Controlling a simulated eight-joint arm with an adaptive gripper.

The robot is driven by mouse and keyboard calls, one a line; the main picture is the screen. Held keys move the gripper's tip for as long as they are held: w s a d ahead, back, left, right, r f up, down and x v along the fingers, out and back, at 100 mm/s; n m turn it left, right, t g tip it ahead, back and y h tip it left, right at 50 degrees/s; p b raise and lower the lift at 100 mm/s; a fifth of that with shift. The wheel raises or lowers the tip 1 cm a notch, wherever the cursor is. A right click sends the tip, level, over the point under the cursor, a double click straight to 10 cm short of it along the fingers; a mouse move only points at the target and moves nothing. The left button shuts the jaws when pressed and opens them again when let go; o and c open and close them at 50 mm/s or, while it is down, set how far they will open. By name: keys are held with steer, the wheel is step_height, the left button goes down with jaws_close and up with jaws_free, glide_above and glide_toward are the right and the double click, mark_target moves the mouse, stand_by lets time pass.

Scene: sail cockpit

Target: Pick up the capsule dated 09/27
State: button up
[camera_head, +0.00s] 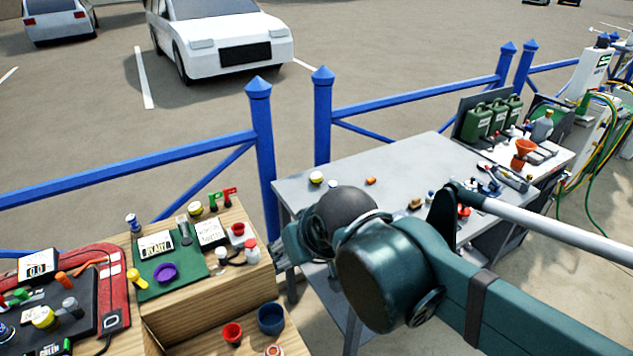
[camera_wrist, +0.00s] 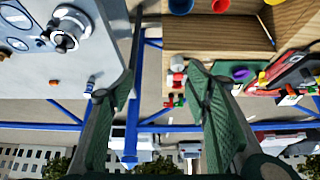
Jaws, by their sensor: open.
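No date 09/27 can be read in either view, so I cannot tell which item is the capsule. Small items lie on the grey table (camera_head: 420,165), including a yellow-topped one (camera_head: 316,178) and an orange one (camera_head: 371,181). In the wrist view, a small orange item (camera_wrist: 53,83) and a blue-and-white one (camera_wrist: 88,87) are near the table edge, left of the fingers. My gripper (camera_wrist: 163,92) is open, with nothing between its two green fingers. In the head view my arm hides much of it and part of the table.
A wooden bench (camera_head: 195,325) at lower left carries a green mat (camera_head: 155,285), a purple bowl (camera_head: 166,273), red cups and a blue cup (camera_head: 271,319). A blue fence (camera_head: 261,130) runs behind. An orange funnel (camera_head: 524,147) and green canisters (camera_head: 478,122) stand at right.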

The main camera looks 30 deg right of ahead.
steer(key=w+d+r+m+g+h+p, duration=0.15)
steer(key=w+d+r+m+p, duration=0.3)
steer(key=w, duration=0.65)
steer(key=m+g+h+p, duration=0.3)
steer(key=m+g+p, duration=0.35)
steer(key=m, duration=0.75)
glide_above(316, 175)
steer(key=a, duration=0.3)
steer(key=shift+t, duration=0.4)
steer(key=shift+d+f, duration=0.2)
steer(key=shift+f, duration=7.15)
steer(key=shift+n+x, duration=0.25)
steer(key=shift+x, duration=1.05)
steer(key=shift+x, duration=2.6)
